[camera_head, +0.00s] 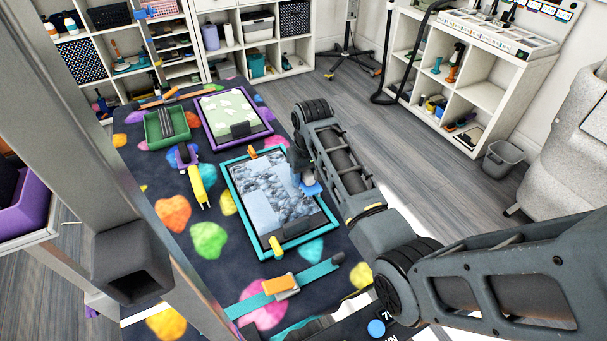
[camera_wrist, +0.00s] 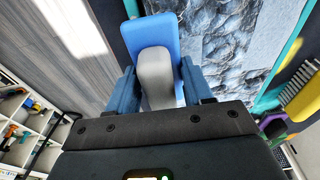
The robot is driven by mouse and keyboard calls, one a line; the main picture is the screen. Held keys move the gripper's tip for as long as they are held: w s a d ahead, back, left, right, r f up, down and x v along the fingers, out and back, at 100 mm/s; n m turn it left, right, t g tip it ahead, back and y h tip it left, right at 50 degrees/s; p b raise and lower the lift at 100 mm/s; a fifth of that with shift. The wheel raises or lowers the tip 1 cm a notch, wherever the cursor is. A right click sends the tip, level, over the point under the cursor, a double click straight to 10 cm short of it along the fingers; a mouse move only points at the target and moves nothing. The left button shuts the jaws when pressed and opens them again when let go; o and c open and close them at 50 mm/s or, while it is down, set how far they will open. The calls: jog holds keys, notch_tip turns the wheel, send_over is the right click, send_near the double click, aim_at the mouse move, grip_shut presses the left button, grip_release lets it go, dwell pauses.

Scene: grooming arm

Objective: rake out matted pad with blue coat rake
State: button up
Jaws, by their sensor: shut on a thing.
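The matted pad (camera_head: 262,190) is a grey-blue, furry-looking panel in a teal-framed tray (camera_head: 236,205) on the table. It also shows at the upper right in the wrist view (camera_wrist: 222,50). The blue coat rake (camera_head: 312,189) is at the pad's right side in the head view. In the wrist view the rake (camera_wrist: 153,38) has a blue head and a pale grey handle. My gripper (camera_wrist: 158,85) is shut on the handle, with a blue finger on each side. The rake's teeth are hidden, and I cannot tell whether they touch the pad.
A purple-framed tray (camera_head: 207,134) with a pale green pad, a green tray (camera_head: 151,133) and a yellow comb (camera_head: 199,186) lie on the spotted table cover.

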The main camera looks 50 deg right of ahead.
jog(key=shift+r, duration=3.95)
